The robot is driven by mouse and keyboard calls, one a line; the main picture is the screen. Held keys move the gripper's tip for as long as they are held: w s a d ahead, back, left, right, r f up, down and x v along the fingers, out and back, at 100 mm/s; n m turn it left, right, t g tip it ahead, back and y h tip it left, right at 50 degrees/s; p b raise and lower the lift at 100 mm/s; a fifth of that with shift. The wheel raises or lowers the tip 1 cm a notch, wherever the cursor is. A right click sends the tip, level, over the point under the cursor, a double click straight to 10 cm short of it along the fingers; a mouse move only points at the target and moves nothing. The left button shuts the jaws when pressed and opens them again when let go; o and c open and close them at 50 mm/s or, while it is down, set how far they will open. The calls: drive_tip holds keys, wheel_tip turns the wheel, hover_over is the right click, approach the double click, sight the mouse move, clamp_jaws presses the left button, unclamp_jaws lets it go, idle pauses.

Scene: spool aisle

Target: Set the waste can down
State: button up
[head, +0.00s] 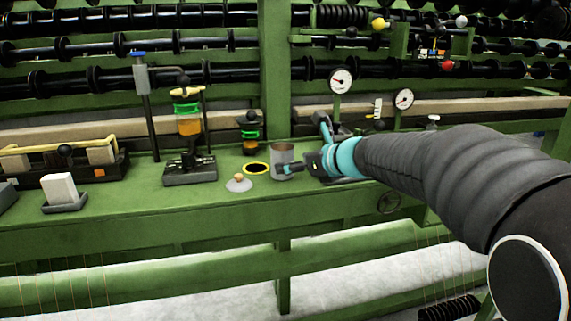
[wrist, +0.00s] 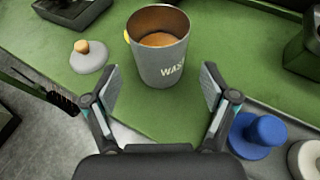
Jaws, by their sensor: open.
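The waste can (wrist: 160,58) is a grey metal cup with lettering that starts "WAS", and brown contents show inside it. It stands upright on the green bench top (wrist: 130,105). In the head view the waste can (head: 283,156) stands just right of a yellow-rimmed black ring (head: 256,168) on the bench. My gripper (wrist: 158,85) is open, with its fingers apart on the near side of the can. No finger visibly touches the can in the wrist view. In the head view my gripper (head: 288,169) is close to the can's right side.
A grey lid with a wooden knob (head: 239,183) lies left of the can. A dark stand with an amber oil glass (head: 189,125) is further left. A blue knob (wrist: 258,132) is near my gripper's right side. The front bench edge is close.

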drive_tip(key=v, duration=0.7)
drive_tip(key=s+d+f+n+g+h, duration=0.1)
drive_tip(key=s+d+f+n+h, duration=0.2)
drive_tip(key=s+n, duration=0.6)
drive_tip(key=s+d+f+n+g+h, duration=0.1)
drive_tip(key=s+d+f+n+h, duration=0.2)
drive_tip(key=s+f+n, duration=0.3)
drive_tip(key=s+d+f+n+g+h, duration=0.2)
drive_tip(key=s+d+f+n, duration=0.3)
drive_tip(key=s+n, duration=0.7)
drive_tip(key=s+h, duration=0.1)
drive_tip(key=s, duration=0.2)
drive_tip(key=shift+d+f+h, duration=0.3)
